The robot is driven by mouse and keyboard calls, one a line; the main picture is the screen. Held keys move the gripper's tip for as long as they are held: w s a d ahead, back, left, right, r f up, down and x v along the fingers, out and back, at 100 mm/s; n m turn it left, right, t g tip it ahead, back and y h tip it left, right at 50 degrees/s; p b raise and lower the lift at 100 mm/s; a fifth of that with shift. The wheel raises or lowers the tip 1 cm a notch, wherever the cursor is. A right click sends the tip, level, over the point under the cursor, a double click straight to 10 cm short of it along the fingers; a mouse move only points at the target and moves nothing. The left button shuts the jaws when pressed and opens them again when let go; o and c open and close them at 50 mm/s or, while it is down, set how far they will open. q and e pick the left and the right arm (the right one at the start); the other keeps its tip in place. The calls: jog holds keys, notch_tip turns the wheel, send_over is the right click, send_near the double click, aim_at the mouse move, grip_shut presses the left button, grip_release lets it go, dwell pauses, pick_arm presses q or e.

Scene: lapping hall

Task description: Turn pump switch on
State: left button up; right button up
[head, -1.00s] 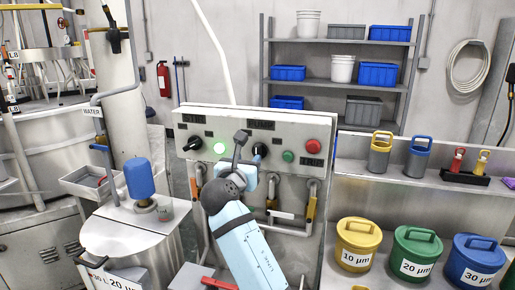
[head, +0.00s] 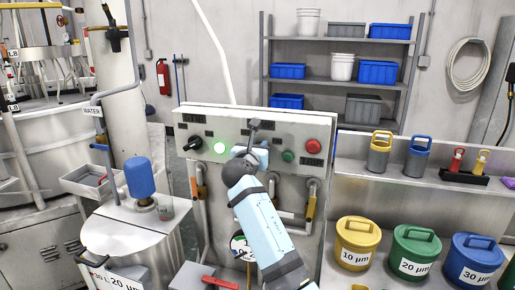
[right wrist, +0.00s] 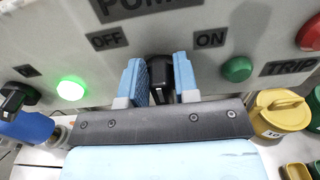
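The pump switch is a black knob (right wrist: 158,74) on the grey control panel, between the OFF label (right wrist: 108,41) and the ON label (right wrist: 209,39). In the right wrist view, the blue fingers of my right gripper (right wrist: 160,82) stand on both sides of the knob, and it fills the gap between them. The knob points roughly straight up there, towards neither label. In the head view, my right gripper (head: 250,156) is at the panel and hides the knob. My left gripper is not in view.
On the panel, a lit green lamp (head: 219,147) and another black knob (head: 192,143) are at left. A green button (head: 288,156) and a red button (head: 312,146) are at right. Valve pipes hang below. Coloured lidded pots (head: 358,242) stand at lower right.

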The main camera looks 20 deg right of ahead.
grip_shut()
jog(key=shift+m, duration=0.3)
jog(key=shift+s+d+m+p, duration=0.1)
jog(key=shift+d+m+p, duration=0.1)
jog(key=shift+m+p, duration=0.6)
jog(key=shift+s+d+f+m+b, duration=0.15)
jog(key=shift+d+f+m+b, duration=0.1)
jog(key=shift+m, duration=1.4)
jog(key=shift+s+d+f+m+b, duration=0.1)
jog(key=shift+f+m+b, duration=0.1)
jog(key=shift+m, duration=1.4)
jog(key=shift+s+d+f+m+b, duration=0.15)
jog(key=shift+d+m+b, duration=0.1)
jog(key=shift+m, duration=1.4)
